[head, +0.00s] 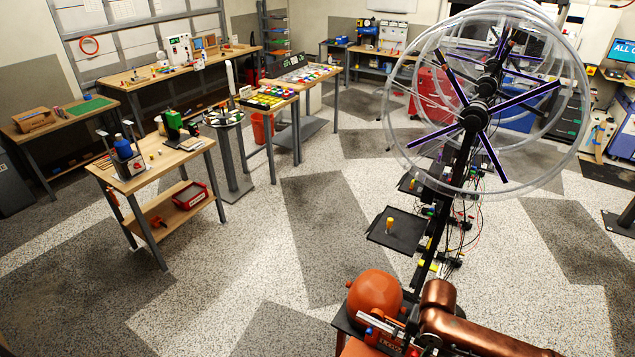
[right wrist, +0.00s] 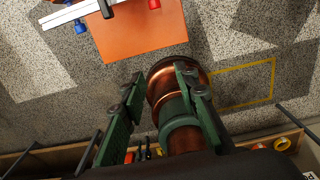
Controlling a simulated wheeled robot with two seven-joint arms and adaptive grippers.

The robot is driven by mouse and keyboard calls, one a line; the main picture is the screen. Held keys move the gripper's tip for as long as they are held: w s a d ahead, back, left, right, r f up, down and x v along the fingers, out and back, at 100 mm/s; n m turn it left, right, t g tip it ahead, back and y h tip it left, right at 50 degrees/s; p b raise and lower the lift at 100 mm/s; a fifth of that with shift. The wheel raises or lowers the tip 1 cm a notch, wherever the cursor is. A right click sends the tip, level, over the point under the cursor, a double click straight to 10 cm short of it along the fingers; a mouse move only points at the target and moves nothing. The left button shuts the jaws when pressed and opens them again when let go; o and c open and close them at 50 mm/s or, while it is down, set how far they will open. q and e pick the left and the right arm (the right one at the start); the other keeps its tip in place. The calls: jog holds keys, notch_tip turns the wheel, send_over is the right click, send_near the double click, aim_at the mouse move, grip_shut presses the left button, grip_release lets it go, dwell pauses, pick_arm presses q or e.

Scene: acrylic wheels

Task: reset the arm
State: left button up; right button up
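My right gripper (right wrist: 160,100) shows in the right wrist view, its two green fingers spread apart. I see nothing clasped between them. A copper and green cylindrical part lies behind the right finger; it looks like an arm link, and I cannot tell whether the finger touches it. In the head view a copper arm link enters at the bottom right. I cannot make out the right gripper there. My left gripper is in neither view. The clear acrylic wheels (head: 407,135) with black and purple spokes stand upright on a black stand (head: 440,225) at the right.
An orange machine (head: 375,293) with blue and red knobs is close at the bottom; an orange plate (right wrist: 140,35) shows in the wrist view. A wooden workbench (head: 170,162) stands left, more benches behind. The speckled floor (head: 250,270) between is clear.

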jog(key=s+a+f+m+t+y, duration=0.3)
jog(key=s+a+f+m, duration=0.25)
jog(key=a+m, duration=0.4)
jog(key=s+d+f+m+h, duration=0.2)
jog(key=s+d+f+m, duration=0.1)
jog(key=s+d+m, duration=0.6)
jog(key=s+d+f+m+h, duration=0.2)
jog(key=s+d+f+m, duration=0.1)
jog(key=s+d+m, duration=0.55)
notch_tip(320, 180, down, 35)
jog(key=a+m+b, duration=0.1)
jog(key=m+b, duration=0.1)
jog(key=b, duration=0.3)
pick_arm(q)
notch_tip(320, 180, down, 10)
jog(key=b, duration=0.4)
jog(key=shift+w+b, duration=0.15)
jog(key=shift+b, duration=0.25)
pick_arm(e)
jog(key=s+f+g, duration=0.2)
jog(key=s+f, duration=1.6)
jog(key=f, duration=0.3)
jog(key=shift+a+f+n+y, duration=0.3)
jog(key=shift+f+n+y, duration=0.05)
jog(key=shift+n+y, duration=0.05)
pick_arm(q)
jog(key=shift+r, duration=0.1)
